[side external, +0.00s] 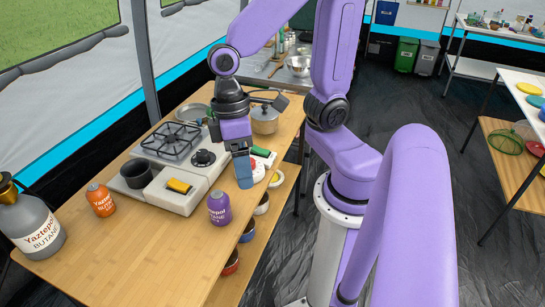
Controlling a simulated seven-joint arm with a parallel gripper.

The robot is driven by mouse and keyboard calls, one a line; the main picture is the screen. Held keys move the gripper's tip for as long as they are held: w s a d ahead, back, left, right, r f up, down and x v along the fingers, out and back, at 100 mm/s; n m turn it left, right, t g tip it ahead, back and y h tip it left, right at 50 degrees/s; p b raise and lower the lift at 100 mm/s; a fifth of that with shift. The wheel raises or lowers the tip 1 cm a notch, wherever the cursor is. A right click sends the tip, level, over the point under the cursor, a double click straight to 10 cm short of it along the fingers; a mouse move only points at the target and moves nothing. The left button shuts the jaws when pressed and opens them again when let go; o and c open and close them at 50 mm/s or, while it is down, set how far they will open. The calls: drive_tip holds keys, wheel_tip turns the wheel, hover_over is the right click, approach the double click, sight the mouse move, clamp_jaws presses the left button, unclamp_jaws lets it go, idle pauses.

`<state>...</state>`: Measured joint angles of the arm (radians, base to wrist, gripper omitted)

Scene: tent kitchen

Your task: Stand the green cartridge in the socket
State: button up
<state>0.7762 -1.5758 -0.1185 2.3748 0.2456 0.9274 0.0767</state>
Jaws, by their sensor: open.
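My gripper (243,172) points down over the right part of the wooden table, just right of the camping stove (188,165). Its jaws are open. A small green thing (261,152) lies just behind and to the right of my gripper, partly hidden by it. I cannot tell whether it is the green cartridge. A red-and-white thing (258,172) lies beside the fingers, also partly covered. An orange cartridge (101,200) and a purple cartridge (220,208) stand upright on the table.
A large grey butane bottle (32,225) stands at the left. A metal pot (265,119) stands behind my gripper. The table's front (140,270) is clear. Bowls sit on a lower shelf.

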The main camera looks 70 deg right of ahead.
drive_tip(key=s+d+n, duration=0.1)
drive_tip(key=s+d+n+t, duration=0.1)
drive_tip(key=s+n, duration=0.1)
drive_tip(key=s+d+n, duration=0.1)
drive_tip(key=n, duration=0.1)
drive_tip(key=shift+s+r+t+h, duration=0.2)
drive_tip(key=shift+s+t+h, duration=0.15)
drive_tip(key=shift+t+h, duration=0.05)
drive_tip(key=shift+o, duration=1.4)
drive_tip(key=shift+s+d+n, duration=0.1)
drive_tip(key=shift+s+n, duration=0.1)
drive_tip(key=shift+n, duration=0.3)
